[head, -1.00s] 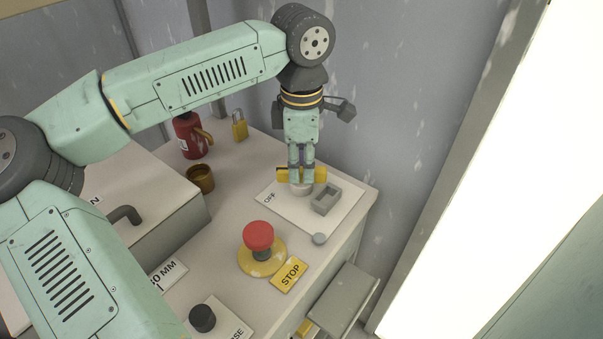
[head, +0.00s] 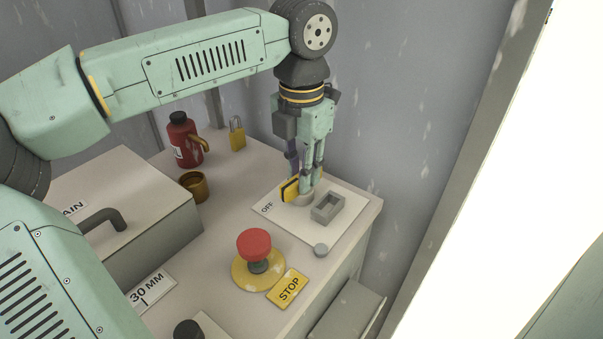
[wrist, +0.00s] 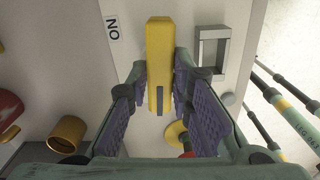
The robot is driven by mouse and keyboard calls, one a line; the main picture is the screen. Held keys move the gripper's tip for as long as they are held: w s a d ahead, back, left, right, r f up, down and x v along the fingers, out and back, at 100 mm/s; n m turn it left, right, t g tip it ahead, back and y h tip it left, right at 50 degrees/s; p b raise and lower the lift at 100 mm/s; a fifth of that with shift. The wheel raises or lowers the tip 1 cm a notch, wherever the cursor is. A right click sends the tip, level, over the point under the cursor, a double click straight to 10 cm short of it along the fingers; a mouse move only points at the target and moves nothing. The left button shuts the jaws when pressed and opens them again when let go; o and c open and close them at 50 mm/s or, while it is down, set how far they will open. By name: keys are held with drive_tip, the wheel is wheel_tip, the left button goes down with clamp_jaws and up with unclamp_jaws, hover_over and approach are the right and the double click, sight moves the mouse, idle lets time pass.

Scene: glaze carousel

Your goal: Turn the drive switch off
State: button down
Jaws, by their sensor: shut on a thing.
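The drive switch is a yellow bar handle (head: 290,190) on a round grey base, on a white plate (head: 340,230) at the back right of the bench. The OFF label (head: 267,207) is on the plate just left of the handle. My gripper (head: 304,180) points down and is shut on the handle, one finger on each side. In the wrist view the handle (wrist: 159,60) runs up the picture between the finger pads.
A grey open box (head: 327,207) stands on the plate close right of the gripper. A red stop button (head: 254,243) is in front. A brass cup (head: 194,186), red bottle (head: 185,140) and padlock (head: 237,135) stand left. The wall is close behind.

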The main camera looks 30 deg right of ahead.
drive_tip(key=shift+n, duration=0.6)
drive_tip(key=c, duration=1.4)
unclamp_jaws()
drive_tip(key=shift+c, duration=0.2)
drive_tip(key=shift+r, duration=0.1)
wheel_tip(320, 180, up, 12)
